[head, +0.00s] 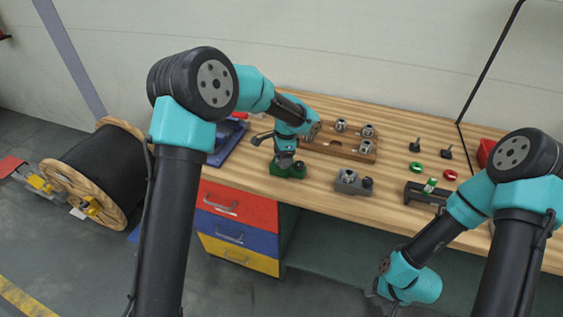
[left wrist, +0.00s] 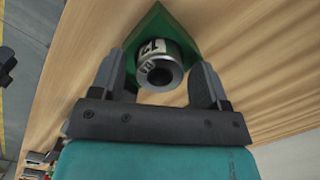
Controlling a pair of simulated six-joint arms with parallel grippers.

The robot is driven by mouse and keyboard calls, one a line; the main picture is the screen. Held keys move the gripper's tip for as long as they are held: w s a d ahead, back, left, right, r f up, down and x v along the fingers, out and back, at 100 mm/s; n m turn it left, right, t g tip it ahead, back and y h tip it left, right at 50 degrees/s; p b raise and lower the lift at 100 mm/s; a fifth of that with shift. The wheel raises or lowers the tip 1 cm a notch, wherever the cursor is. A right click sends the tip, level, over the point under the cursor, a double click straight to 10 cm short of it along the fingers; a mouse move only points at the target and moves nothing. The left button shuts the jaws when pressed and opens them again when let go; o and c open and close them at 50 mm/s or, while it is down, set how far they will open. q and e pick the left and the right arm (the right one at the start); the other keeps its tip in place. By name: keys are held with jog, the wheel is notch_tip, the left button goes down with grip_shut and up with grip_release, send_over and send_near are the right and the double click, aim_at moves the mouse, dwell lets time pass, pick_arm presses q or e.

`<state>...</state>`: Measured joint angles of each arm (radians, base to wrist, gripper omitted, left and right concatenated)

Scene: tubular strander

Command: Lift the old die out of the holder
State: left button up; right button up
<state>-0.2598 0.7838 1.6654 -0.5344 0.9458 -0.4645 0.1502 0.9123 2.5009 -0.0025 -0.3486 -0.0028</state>
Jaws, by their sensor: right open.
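The old die (left wrist: 160,66) is a silver cylinder with a dark bore and a black-and-white label. In the left wrist view it stands in a green holder (left wrist: 158,18), which also shows on the bench in the head view (head: 290,172). My left gripper (left wrist: 160,72) is over the holder, one finger on each side of the die, with narrow gaps seeming to show. In the head view my left gripper (head: 285,160) hides the die. My right gripper (head: 380,294) is open, low in front of the bench and away from the holder.
A grey block (head: 348,183) stands right of the holder. A wooden tray (head: 328,146) with several metal dies lies behind. Farther right are a green ring (head: 416,166), a red ring (head: 450,175) and a black stand (head: 420,194). Bare bench lies between the tray and grey block.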

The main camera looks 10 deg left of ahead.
pick_arm(q)
grip_shut()
dwell(0.4)
jog(key=shift+r, duration=0.1)
jog(key=shift+r, duration=1.3)
jog(key=s+d+r, duration=0.1)
jog(key=s, duration=0.6)
jog(key=s+d+r, duration=0.1)
jog(key=s+d, duration=0.1)
jog(key=s, duration=0.6)
jog(key=shift+s+d, duration=0.25)
jog(key=shift+s, duration=0.05)
jog(key=shift+r, duration=0.1)
